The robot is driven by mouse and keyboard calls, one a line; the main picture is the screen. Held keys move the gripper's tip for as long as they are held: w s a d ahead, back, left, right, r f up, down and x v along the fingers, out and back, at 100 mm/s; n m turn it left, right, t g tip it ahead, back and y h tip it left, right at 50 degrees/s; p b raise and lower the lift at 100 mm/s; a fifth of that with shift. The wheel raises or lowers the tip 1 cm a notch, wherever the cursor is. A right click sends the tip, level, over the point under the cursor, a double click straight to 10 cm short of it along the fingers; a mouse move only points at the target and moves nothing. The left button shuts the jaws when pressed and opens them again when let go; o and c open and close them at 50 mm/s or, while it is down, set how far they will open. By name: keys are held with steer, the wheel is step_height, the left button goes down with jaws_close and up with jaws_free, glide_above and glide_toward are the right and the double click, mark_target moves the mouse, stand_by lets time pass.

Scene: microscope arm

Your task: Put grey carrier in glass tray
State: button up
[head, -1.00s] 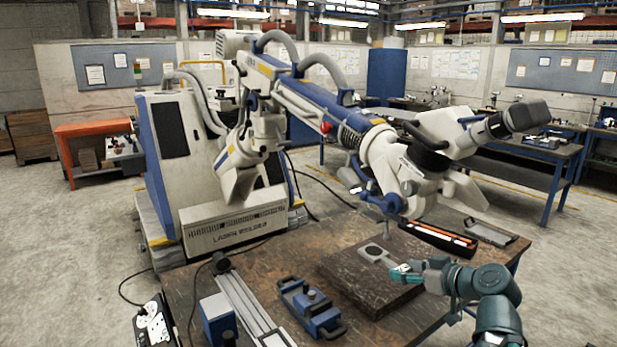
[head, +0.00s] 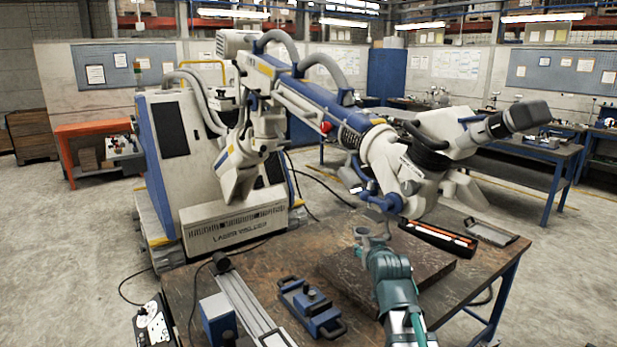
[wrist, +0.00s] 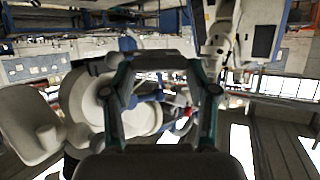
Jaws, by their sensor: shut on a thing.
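My gripper (head: 374,238) is above the dark slab, below the head of the big white machine. It is shut on the grey carrier, a flat grey piece that shows as a dark bar (wrist: 158,62) across the fingertips in the wrist view. In the head view the fingers and arm mostly hide the carrier. A shallow dark-rimmed tray (head: 491,232) lies at the far right corner of the table and looks like the glass tray. I cannot tell whether its floor is glass.
The dark slab (head: 428,262) lies under my arm. A black case with orange and white pieces (head: 438,238) is between the slab and the tray. A blue clamp (head: 311,307) and a metal rail (head: 245,305) are at the front left. The machine's head (head: 405,180) hangs close above.

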steer(key=shift+w+r, duration=0.1)
steer(key=shift+r, duration=0.35)
step_height(320, 180, down, 16)
steer(key=s, duration=0.2)
steer(key=shift+s+f, duration=0.15)
steer(key=shift+s, duration=0.2)
steer(key=shift+f, duration=0.1)
